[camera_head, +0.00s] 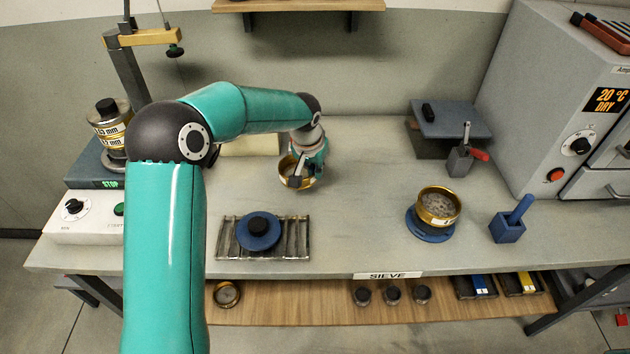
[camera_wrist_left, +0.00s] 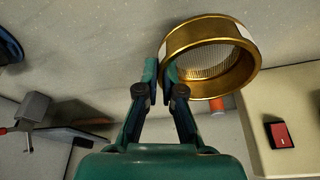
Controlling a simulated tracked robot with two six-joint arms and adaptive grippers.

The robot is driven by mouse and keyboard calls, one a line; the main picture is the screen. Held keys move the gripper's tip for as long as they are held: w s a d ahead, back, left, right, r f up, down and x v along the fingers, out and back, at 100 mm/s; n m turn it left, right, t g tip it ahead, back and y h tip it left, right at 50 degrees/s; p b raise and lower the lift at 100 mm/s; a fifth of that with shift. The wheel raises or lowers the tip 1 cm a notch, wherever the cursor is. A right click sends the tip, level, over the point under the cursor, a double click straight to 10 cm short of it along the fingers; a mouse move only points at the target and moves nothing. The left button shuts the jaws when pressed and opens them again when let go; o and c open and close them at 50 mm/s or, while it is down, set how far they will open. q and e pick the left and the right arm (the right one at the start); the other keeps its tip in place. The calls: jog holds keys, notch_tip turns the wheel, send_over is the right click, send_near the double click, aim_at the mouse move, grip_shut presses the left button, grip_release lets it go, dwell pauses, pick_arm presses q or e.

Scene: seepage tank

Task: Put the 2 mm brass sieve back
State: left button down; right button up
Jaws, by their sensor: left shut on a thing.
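My left gripper (camera_head: 300,174) is shut on the wall of an empty brass sieve (camera_head: 284,169), above the back middle of the bench. In the left wrist view the sieve (camera_wrist_left: 212,24) is tilted, with its mesh showing and one side of its rim between my fingertips (camera_wrist_left: 165,82). Its white label cannot be read. A second brass sieve (camera_head: 437,203), filled with grains, sits on a round blue base (camera_head: 430,232) at the right. At the left, a stack of labelled sieves (camera_head: 108,128) stands on the shaker, partly hidden by my arm. My right gripper is not in view.
A metal rack (camera_head: 294,240) with a round blue lid (camera_head: 258,231) lies at the front middle. A blue pot (camera_head: 507,227), a grey holder (camera_head: 459,160) and the oven (camera_head: 560,95) stand at the right. The bench (camera_head: 350,215) between rack and second sieve is clear.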

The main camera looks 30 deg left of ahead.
aim_at(314, 179)
pick_arm(q)
jog(key=shift+f+p, duration=0.3)
jog(key=shift+f, duration=2.1)
jog(key=c, duration=1.3)
grip_release()
jog(key=shift+r, duration=0.1)
jog(key=b+v, duration=0.1)
jog(key=v, duration=1.1)
jog(key=shift+d+b, duration=0.1)
jog(key=shift+b, duration=0.25)
